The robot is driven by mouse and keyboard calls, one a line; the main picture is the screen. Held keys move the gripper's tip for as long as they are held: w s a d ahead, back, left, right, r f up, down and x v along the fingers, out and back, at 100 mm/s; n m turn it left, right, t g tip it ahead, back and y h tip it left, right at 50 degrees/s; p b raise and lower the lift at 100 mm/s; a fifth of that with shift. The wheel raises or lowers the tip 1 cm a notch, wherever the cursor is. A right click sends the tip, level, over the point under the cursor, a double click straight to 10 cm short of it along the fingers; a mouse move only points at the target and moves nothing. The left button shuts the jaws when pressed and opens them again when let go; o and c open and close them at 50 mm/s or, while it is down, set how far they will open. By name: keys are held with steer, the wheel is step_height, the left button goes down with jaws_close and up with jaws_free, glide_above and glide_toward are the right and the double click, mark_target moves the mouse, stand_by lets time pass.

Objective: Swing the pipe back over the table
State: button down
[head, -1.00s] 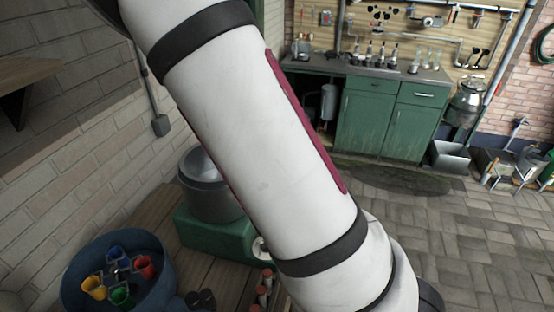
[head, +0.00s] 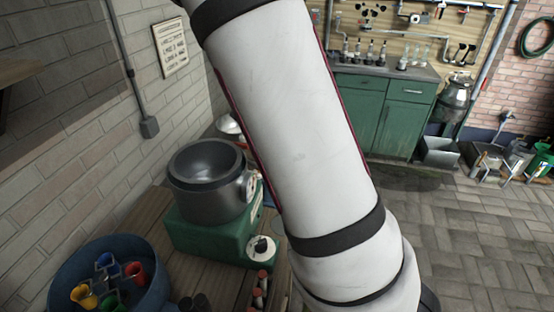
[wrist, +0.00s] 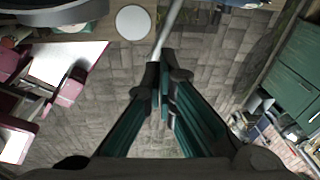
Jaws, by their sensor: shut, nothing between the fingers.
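A thin pale pipe (wrist: 173,24) runs from the top edge of the wrist view down to the tips of my gripper (wrist: 163,72). My gripper's fingers are closed together at the pipe's lower end, with nothing held between them. I cannot tell whether they touch the pipe. The wooden table (head: 146,221) stands at the lower left of the head view, and its edge shows at the top of the wrist view (wrist: 108,27). In the head view my gripper and the pipe are hidden behind my arm.
A metal bowl machine (head: 207,190) on a green base (head: 200,238) stands on the table. A blue tub (head: 65,275) with coloured cups is in front. A white disc (wrist: 133,22) lies near the table edge. Green cabinets (head: 402,120) stand behind clear paved floor (head: 480,230).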

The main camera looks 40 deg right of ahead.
steer(key=n, duration=0.1)
steer(key=d+f+n, duration=0.1)
steer(key=n, duration=0.1)
steer(key=shift+s+d+f+b, duration=0.1)
steer(key=shift+d+f+b, duration=0.1)
steer(key=shift+d+b, duration=0.1)
steer(key=w+d+r+n+t+h+b, duration=0.1)
steer(key=w+d+r+n+b, duration=0.15)
steer(key=n, duration=0.85)
steer(key=s+d+p+x, duration=0.1)
steer(key=p+x, duration=0.1)
steer(key=x, duration=0.9)
steer(key=a+p, duration=0.1)
steer(key=a, duration=0.1)
steer(key=a+r, duration=0.1)
steer(key=a, duration=0.1)
steer(key=shift+s+p, duration=0.2)
steer(key=shift+p, duration=0.15)
steer(key=shift+a, duration=0.2)
